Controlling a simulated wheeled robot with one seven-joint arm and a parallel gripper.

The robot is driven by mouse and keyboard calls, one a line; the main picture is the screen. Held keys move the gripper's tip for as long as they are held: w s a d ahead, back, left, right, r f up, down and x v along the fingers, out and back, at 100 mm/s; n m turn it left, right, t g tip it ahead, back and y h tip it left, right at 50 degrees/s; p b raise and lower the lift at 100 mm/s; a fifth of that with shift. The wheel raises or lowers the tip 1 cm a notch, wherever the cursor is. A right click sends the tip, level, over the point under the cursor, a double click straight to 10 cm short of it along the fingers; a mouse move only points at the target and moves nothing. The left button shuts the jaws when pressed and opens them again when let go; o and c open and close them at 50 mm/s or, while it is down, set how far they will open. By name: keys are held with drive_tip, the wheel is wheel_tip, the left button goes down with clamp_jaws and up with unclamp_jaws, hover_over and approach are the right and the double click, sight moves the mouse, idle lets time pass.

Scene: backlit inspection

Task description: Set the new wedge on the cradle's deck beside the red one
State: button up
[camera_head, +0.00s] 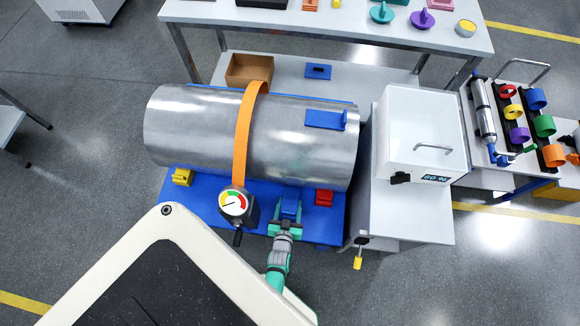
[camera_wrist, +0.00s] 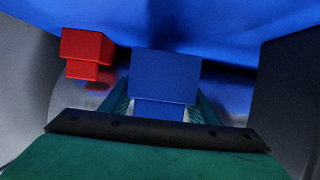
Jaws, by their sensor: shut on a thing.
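A blue wedge (camera_head: 290,207) is between the teal fingers of my gripper (camera_head: 286,226), which is shut on it. In the wrist view the blue wedge (camera_wrist: 165,75) fills the middle, between the fingers. The red wedge (camera_head: 324,197) sits on the cradle's blue deck (camera_head: 260,236), to the right of the held wedge with a small gap. The red wedge (camera_wrist: 87,50) shows at upper left in the wrist view, apart from the blue one. I cannot tell whether the blue wedge touches the deck.
A large steel cylinder (camera_head: 200,128) lies on the cradle, with an orange strap (camera_head: 246,130) and a dial gauge (camera_head: 233,203) just left of my gripper. A yellow wedge (camera_head: 182,176) is at the deck's left. A white box (camera_head: 420,120) stands at right.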

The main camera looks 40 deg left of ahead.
sight(290, 205)
drive_tip(key=shift+w+a+f, duration=0.1)
drive_tip(key=shift+w+a, duration=0.15)
drive_tip(key=shift+w, duration=0.2)
drive_tip(key=shift+f, duration=1.65)
drive_tip(key=shift+f, duration=0.1)
drive_tip(key=o, duration=1.3)
drive_tip(key=v, duration=1.2)
drive_tip(key=shift+d, duration=0.1)
